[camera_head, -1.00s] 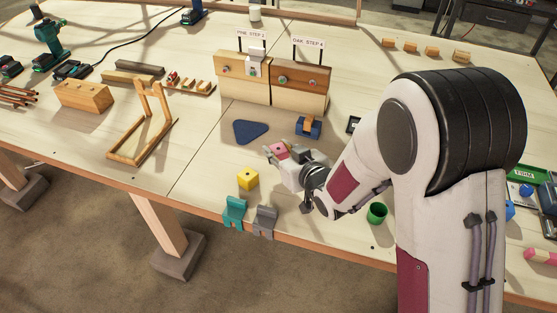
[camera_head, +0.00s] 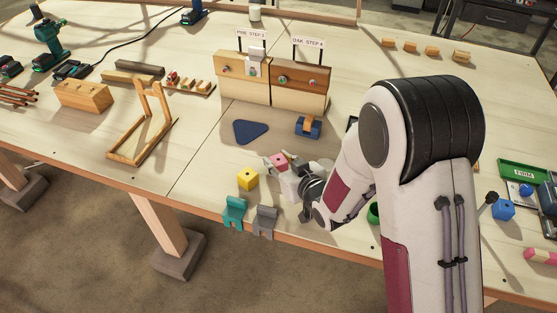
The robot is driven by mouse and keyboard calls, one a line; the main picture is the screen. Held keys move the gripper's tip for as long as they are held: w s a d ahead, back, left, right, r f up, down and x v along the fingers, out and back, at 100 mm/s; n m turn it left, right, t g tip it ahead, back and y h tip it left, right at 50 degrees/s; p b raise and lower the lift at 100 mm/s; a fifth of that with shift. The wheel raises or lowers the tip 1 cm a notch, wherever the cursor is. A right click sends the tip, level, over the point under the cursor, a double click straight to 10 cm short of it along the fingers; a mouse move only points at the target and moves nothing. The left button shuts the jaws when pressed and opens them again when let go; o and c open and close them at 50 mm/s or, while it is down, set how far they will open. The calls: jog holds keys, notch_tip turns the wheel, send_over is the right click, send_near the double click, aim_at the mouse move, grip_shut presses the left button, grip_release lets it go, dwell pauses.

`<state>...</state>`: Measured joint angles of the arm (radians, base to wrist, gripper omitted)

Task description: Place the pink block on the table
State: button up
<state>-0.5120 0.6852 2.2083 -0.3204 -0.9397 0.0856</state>
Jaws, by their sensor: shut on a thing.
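The pink block (camera_head: 278,160) is between the fingers of my gripper (camera_head: 282,163), which is shut on it. The gripper is low over the front middle of the wooden table (camera_head: 205,185). Whether the block touches the table top cannot be told from this view. Part of the block is hidden by the fingers.
A yellow block (camera_head: 248,179) stands just left of my gripper. Teal (camera_head: 235,213) and grey (camera_head: 264,221) clips sit at the front edge. A blue triangle (camera_head: 250,131) and a blue holder (camera_head: 308,127) lie behind. Bare table lies left of the yellow block.

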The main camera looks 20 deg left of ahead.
jog(key=shift+f, duration=0.15)
jog(key=o, duration=1.2)
jog(key=shift+r, duration=0.2)
jog(key=shift+v, duration=6)
jog(key=shift+f, duration=0.15)
jog(key=shift+d, duration=0.1)
